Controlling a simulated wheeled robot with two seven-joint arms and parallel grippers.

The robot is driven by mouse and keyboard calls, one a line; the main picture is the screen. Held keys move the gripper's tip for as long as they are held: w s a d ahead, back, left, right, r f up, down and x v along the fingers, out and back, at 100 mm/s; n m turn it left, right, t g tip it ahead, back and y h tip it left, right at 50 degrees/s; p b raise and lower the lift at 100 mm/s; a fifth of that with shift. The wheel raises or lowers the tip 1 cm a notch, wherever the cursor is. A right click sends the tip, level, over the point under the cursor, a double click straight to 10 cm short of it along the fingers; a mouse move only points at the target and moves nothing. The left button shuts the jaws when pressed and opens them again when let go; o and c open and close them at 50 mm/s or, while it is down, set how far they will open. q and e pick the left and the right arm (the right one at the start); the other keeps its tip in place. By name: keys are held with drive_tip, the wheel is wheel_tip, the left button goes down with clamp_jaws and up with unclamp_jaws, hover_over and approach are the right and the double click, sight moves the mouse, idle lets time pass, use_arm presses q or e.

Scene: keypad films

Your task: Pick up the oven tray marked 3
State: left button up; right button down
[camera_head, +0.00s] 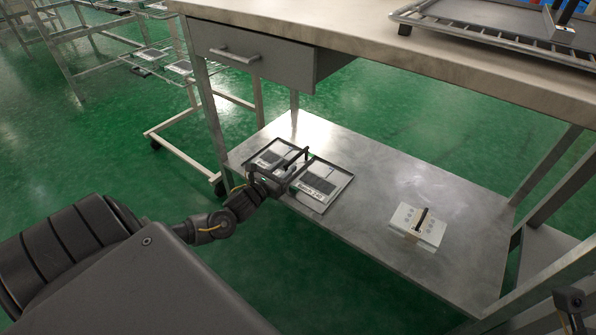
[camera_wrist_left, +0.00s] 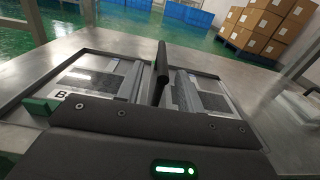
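Two shallow dark-rimmed trays lie side by side on the lower metal shelf: a left tray (camera_head: 249,164) and a right tray (camera_head: 347,189). Each holds flat grey and white pieces. No 3 can be read on either. In the left wrist view, the left tray (camera_wrist_left: 35,77) carries a white label like B or 8. My left gripper (camera_head: 305,152) reaches over the trays near their adjoining rims. Its fingers (camera_wrist_left: 161,50) look closed together as one dark bar; I see nothing between them. A dark part at the head view's lower right corner may be my right gripper, its fingers unclear.
The table top (camera_head: 370,45) with a drawer (camera_head: 250,55) overhangs the shelf (camera_head: 385,165). A pale box with a black handle (camera_head: 419,226) stands on the shelf's right. A wire rack (camera_head: 480,38) lies on the table. A wheeled cart (camera_head: 185,115) stands behind left.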

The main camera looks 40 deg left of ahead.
sight(294, 158)
use_arm(q)
drive_tip(key=w+b, duration=0.2)
drive_tip(key=w, duration=0.2)
drive_tip(key=shift+r, duration=0.15)
drive_tip(key=shift+w+r, duration=0.15)
drive_tip(key=shift+w, duration=0.35)
clamp_jaws()
drive_tip(key=shift+d, duration=0.1)
idle(0.7)
